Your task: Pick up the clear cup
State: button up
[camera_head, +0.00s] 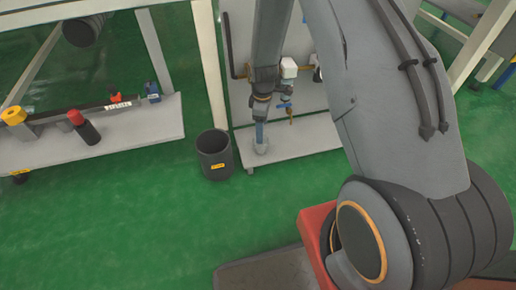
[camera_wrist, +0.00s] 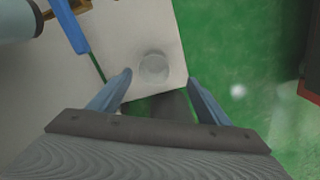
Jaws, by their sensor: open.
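The clear cup (camera_wrist: 154,68) is a round, see-through shape on the pale shelf (camera_wrist: 135,30), near its corner, in the wrist view. In the head view the cup (camera_head: 261,149) is a small pale shape under my gripper (camera_head: 260,132), at the shelf's front edge. In the wrist view my gripper (camera_wrist: 160,79) is open, with its two blue fingers apart. The cup shows just beyond the fingertips, nearer the left finger. I cannot tell whether a finger touches it.
A dark bin (camera_head: 214,156) stands on the green floor left of the shelf. Another low shelf (camera_head: 150,122) at the left holds a red-capped bottle (camera_head: 84,128) and other items. Open floor (camera_head: 150,215) lies in front.

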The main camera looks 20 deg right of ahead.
jog(key=shift+n, duration=0.3)
jog(key=f, duration=0.2)
jog(key=w+f+b, duration=0.1)
jog(key=f, duration=0.1)
jog(key=f+b, duration=0.1)
jog(key=shift+w+f, duration=0.35)
jog(key=shift+f, duration=0.05)
jog(key=shift+s+f+b, duration=0.15)
jog(key=shift+f+b, duration=1.7)
jog(key=shift+f, duration=0.95)
jog(key=c, duration=1.2)
jog(key=shift+o, duration=0.2)
jog(key=shift+s+r, duration=0.1)
jog(key=shift+r, duration=0.1)
